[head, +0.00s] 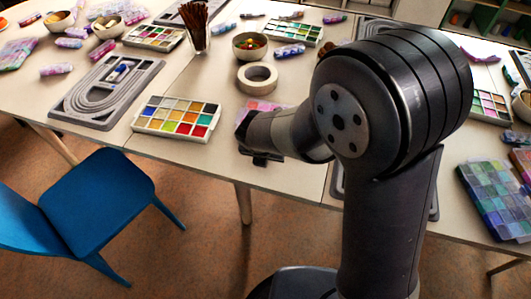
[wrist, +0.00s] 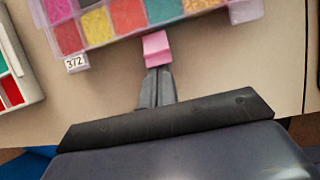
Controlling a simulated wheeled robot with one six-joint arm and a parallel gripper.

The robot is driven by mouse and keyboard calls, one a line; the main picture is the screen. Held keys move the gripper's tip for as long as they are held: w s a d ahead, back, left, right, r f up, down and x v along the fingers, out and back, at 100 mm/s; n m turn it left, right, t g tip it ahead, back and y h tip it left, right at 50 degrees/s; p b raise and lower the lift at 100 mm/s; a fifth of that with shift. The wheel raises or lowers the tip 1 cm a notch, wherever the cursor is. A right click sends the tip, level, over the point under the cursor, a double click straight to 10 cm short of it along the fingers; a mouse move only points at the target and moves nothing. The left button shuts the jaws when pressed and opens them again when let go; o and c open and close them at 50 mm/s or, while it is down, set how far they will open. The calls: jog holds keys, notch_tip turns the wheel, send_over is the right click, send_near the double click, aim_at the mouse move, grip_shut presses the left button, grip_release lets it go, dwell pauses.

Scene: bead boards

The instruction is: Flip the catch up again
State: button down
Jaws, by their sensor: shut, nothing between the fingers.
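A clear pinkish bead box (wrist: 187,19) with compartments of coloured beads and a "372" label lies at the top of the wrist view. A pink catch (wrist: 156,48) sits at the middle of its near edge. My gripper (wrist: 158,72) is shut and empty, its fingertips right at the near end of the catch. I cannot tell whether they touch it. In the head view the box (head: 262,108) shows only as a pink patch behind my arm, which hides the catch and the fingertips.
A paint-like tray of coloured squares (head: 177,117) lies left of my gripper. A blue chair (head: 97,200) stands in front of the table. The table's near edge runs close below my gripper.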

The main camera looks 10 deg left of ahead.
jog(key=shift+r+p, duration=0.3)
jog(key=shift+p, duration=0.85)
jog(key=shift+f, duration=0.1)
jog(key=shift+w+g+p, duration=0.1)
jog(key=shift+g+p, duration=0.3)
jog(key=shift+p, duration=0.4)
